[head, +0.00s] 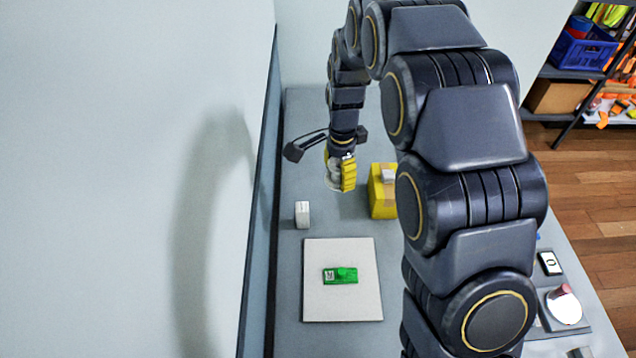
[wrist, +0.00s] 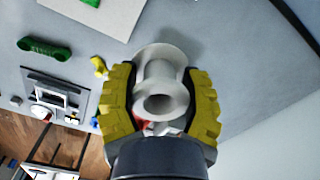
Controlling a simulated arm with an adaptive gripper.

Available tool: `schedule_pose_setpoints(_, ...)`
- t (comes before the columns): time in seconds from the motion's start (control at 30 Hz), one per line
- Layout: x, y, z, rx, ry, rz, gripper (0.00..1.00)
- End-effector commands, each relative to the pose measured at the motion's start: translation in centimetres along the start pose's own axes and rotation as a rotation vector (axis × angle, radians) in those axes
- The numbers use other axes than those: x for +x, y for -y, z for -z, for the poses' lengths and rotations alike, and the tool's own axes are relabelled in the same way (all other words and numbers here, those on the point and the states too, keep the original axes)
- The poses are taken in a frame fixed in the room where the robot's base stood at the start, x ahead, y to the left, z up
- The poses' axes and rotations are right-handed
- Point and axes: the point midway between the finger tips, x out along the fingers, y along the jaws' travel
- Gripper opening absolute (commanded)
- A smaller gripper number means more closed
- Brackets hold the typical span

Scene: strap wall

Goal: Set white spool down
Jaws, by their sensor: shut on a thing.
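The white spool (wrist: 158,78) sits between the two yellow fingers of my gripper (wrist: 160,100) in the wrist view, with its round end and centre hole facing the camera. The fingers are shut on it from both sides. In the head view my gripper (head: 341,174) is over the far part of the grey table (head: 300,120), and a pale part of the spool (head: 333,182) shows at its left side. The fingers hide the rest there. Whether the spool touches the table is hard to tell.
A yellow box (head: 381,196) stands just right of my gripper. A small white block (head: 302,214) stands nearer, at left. A pale board (head: 342,305) carries a green object (head: 341,276). The wall (head: 262,200) borders the table's left side. Bare table lies around the white block.

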Motion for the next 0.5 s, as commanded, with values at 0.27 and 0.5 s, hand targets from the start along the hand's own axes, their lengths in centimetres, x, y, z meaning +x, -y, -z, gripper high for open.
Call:
schedule_pose_setpoints(0.27, 3.9, 0.1, -1.5, 0.439, -0.002, -0.004, 0.18)
schedule_pose_setpoints(0.5, 4.9, 0.1, -1.9, 0.566, -0.003, 0.001, 0.18)
